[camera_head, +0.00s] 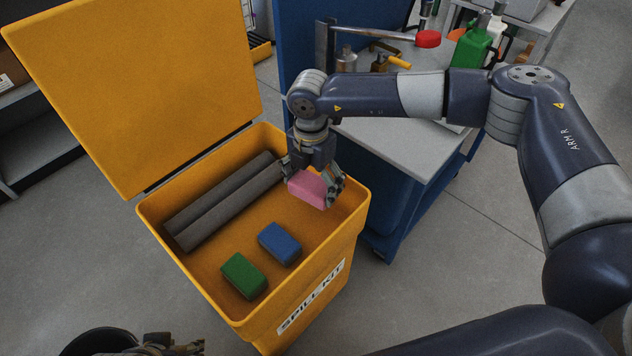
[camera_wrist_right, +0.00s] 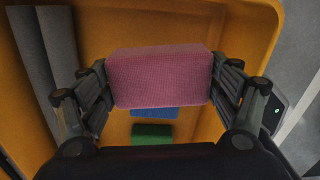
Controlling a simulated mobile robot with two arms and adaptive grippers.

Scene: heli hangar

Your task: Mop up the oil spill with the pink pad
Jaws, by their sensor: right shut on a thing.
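The pink pad (camera_head: 308,189) is a small block between the fingers of my right gripper (camera_head: 314,184), above the inside of the open yellow spill kit bin (camera_head: 300,327). In the right wrist view the pink pad (camera_wrist_right: 160,77) fills the space between both fingers, which press on its two ends. Part of my left gripper (camera_head: 165,346) shows at the bottom edge of the head view; its fingers are not clear. No oil spill is seen in these views.
A blue pad (camera_head: 279,244), a green pad (camera_head: 244,276) and two grey rolls (camera_head: 225,200) lie in the bin. Its yellow lid (camera_head: 135,85) stands open. A blue workbench (camera_head: 400,150) with tools and a green bottle (camera_head: 470,48) stands behind right. Grey floor is clear at right.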

